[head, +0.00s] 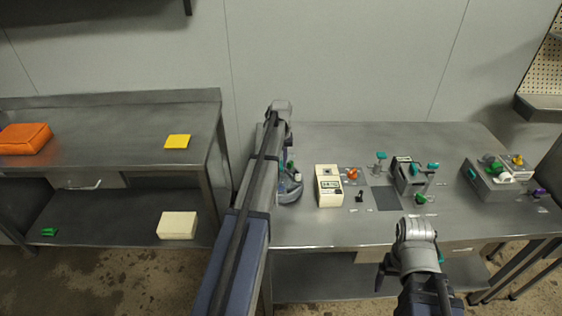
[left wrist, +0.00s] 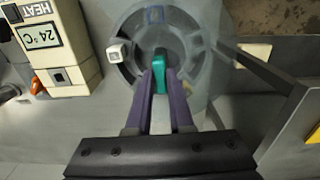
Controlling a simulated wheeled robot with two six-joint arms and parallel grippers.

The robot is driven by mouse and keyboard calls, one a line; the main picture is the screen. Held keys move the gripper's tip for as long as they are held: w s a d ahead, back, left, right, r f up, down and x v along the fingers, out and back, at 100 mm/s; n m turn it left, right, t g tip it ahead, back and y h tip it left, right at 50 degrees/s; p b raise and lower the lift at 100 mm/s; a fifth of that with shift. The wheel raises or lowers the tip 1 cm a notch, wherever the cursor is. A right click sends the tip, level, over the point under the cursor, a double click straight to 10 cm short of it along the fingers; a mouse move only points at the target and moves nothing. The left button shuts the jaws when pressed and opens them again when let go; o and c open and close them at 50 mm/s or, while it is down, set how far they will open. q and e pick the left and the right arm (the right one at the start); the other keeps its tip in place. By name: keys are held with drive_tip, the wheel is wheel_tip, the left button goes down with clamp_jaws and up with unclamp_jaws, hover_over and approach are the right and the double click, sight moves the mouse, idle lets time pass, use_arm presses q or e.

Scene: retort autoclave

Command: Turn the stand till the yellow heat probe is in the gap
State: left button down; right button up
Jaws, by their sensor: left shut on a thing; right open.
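The round grey stand (left wrist: 205,40) fills the middle of the left wrist view. In the head view the stand (head: 290,190) is partly hidden by my left arm. My left gripper (left wrist: 159,82) is shut on the teal grip (left wrist: 159,74) at the stand's middle. A white square-topped piece (left wrist: 118,52) sits in a dark opening at the stand's left. I cannot tell which opening is the gap. My right gripper (head: 410,268) is open by the table's front edge, its fingers partly hidden.
A cream heat meter (head: 328,186) reading 24 °C stands right of the stand. Grey fixtures with teal knobs (head: 410,178) and a grey block with coloured knobs (head: 490,181) stand further right. A side bench at left holds an orange packet (head: 25,138) and yellow pad (head: 177,141).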

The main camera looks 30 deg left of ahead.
use_arm(q)
drive_tip(key=shift+m, duration=12.7)
drive_tip(key=c, duration=0.8)
unclamp_jaws()
drive_tip(key=shift+r, duration=0.1)
